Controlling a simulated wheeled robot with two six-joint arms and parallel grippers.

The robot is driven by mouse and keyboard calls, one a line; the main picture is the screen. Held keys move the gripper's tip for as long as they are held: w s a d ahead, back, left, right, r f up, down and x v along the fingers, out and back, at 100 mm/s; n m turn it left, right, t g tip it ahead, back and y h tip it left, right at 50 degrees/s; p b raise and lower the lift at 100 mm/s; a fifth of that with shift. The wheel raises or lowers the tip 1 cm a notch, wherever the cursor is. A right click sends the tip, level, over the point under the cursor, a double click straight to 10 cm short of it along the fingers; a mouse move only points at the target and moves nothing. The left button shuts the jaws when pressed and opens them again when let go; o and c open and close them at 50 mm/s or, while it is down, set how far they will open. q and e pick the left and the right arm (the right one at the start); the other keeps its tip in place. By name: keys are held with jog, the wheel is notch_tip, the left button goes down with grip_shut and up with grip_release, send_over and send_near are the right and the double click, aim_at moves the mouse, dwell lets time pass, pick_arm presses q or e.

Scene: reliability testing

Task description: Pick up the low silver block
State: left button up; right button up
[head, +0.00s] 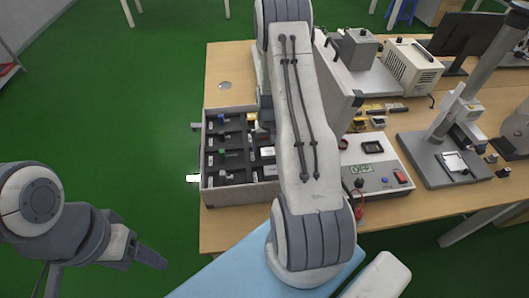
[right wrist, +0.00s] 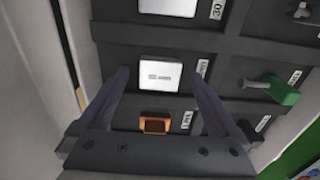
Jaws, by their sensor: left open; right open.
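In the right wrist view, a silver block (right wrist: 160,75) with small dark print lies in a compartment of the black organiser tray (right wrist: 215,48). A second silver block (right wrist: 168,8) sits in the compartment above it, beside a label reading 30. I cannot tell from height which is the low one. My right gripper (right wrist: 160,80) is open, its fingers to the left and right of the printed block, with no clear contact. In the head view my right arm hides much of this area. My left gripper (head: 150,258) is open and empty, off the table at lower left.
An orange part (right wrist: 155,122) and a green-handled part (right wrist: 275,90) lie in neighbouring compartments; dividers and the light tray wall (head: 204,150) stand close. A control box (head: 375,170) and a stand (head: 445,155) are to the right.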

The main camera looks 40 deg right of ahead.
jog(key=shift+f, duration=0.2)
jog(key=c, duration=1.5)
